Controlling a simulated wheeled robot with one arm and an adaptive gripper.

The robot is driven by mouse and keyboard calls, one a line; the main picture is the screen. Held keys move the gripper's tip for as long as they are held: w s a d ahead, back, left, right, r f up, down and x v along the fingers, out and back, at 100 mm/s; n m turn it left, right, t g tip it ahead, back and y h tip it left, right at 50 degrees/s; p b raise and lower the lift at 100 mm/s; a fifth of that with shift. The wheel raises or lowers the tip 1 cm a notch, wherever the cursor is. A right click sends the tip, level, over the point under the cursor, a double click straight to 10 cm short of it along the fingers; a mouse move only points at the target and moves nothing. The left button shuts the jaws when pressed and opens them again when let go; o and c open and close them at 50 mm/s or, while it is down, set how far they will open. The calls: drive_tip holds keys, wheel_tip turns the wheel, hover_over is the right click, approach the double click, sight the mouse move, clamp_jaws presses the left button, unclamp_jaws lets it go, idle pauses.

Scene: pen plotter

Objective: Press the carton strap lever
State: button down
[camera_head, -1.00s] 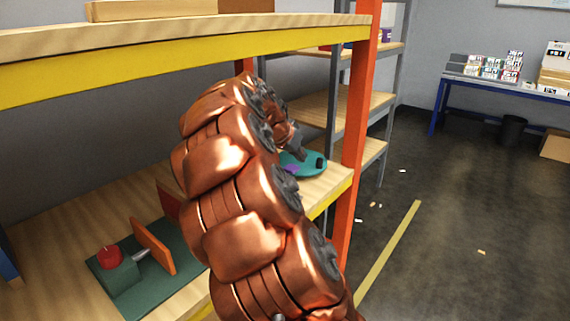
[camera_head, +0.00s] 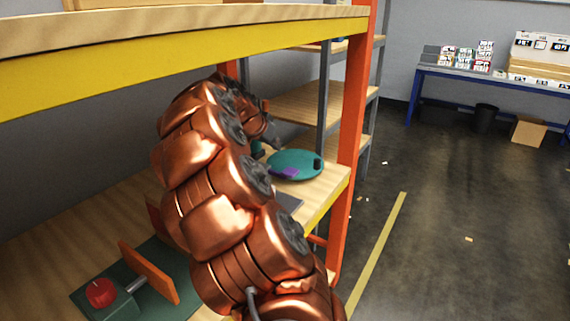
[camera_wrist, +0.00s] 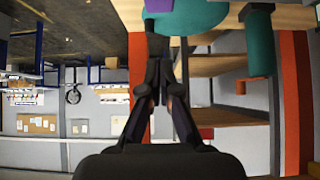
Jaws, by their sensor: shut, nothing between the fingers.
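I cannot tell for sure which part is the carton strap lever. A green base (camera_head: 85,293) on the lower shelf carries a red knob (camera_head: 100,292), a rod and an upright orange plate (camera_head: 150,272). Further along the shelf is a teal disc (camera_head: 300,158) with a purple patch (camera_head: 285,173) and a black knob (camera_head: 318,163). The disc also shows at the top of the wrist view (camera_wrist: 195,20), beside a dark teal cylinder (camera_wrist: 260,40). My gripper (camera_wrist: 157,75) is shut and empty, pointing towards the disc. In the head view its tip (camera_head: 272,135) appears near the disc's left side.
The yellow-edged upper shelf (camera_head: 180,55) hangs above my arm. An orange post (camera_head: 351,130) stands right of the disc. A grey rack (camera_head: 325,90) is behind. Floor to the right is mostly open, with a blue-legged table (camera_head: 455,75) at the back.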

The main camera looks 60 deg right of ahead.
drive_tip(key=p, duration=0.2)
hover_over(292, 169)
drive_tip(key=a, duration=0.3)
drive_tip(key=f, duration=0.7)
drive_tip(key=shift+d+f, duration=0.2)
drive_tip(key=shift+d, duration=0.05)
wheel_tip(292, 169, down, 3)
drive_tip(key=shift+s+a+r+p, duration=0.1)
drive_tip(key=shift+p, duration=0.2)
drive_tip(key=shift+f, duration=0.45)
drive_tip(key=shift+f, duration=0.1)
